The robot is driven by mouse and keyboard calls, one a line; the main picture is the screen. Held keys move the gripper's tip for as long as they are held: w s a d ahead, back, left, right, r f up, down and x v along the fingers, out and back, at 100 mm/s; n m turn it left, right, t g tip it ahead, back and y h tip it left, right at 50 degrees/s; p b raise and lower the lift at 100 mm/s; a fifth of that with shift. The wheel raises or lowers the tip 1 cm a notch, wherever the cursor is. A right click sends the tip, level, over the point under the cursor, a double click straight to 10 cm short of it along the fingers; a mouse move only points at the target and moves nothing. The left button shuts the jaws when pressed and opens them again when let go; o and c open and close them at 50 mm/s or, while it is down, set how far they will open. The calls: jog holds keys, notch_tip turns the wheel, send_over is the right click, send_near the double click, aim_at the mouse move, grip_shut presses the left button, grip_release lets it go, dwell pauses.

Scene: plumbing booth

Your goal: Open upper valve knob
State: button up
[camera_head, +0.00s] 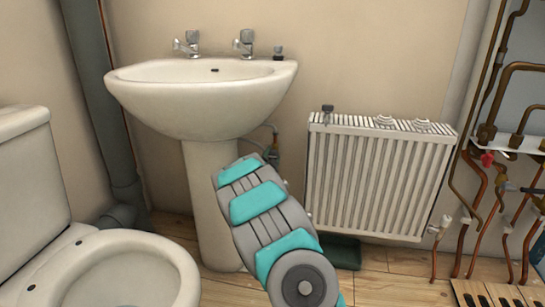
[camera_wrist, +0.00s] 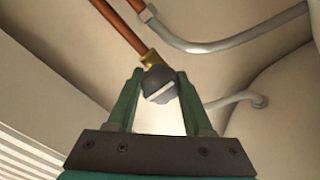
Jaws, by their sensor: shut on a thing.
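The upper valve knob (camera_wrist: 159,82) is grey and round with a pale bar across its face, in the middle of the wrist view. It sits on a brass valve body (camera_wrist: 151,60) at the end of a copper pipe (camera_wrist: 124,32). My gripper (camera_wrist: 157,90) is shut on the knob, with one green finger on each side of it. My fingers are hidden there, and the knob is hard to make out.
The white sink (camera_head: 200,105) and its pedestal (camera_head: 208,215) are close to my arm. A white radiator (camera_head: 375,180) stands to the right. A toilet (camera_head: 95,270) is at the left. Grey pipes (camera_wrist: 225,45) run close to the valve in the wrist view.

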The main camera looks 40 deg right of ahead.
grip_shut()
jog(key=shift+n+p, duration=0.3)
jog(key=n+p, duration=0.2)
jog(key=shift+r+n, duration=0.15)
jog(key=shift+n, duration=0.15)
jog(key=n+p, duration=0.3)
jog(key=shift+n, duration=0.3)
jog(key=n+p, duration=0.3)
jog(key=n, duration=0.2)
jog(key=shift+n+p, duration=0.3)
jog(key=n+p, duration=0.2)
jog(key=n, duration=0.2)
jog(key=shift+n, duration=0.6)
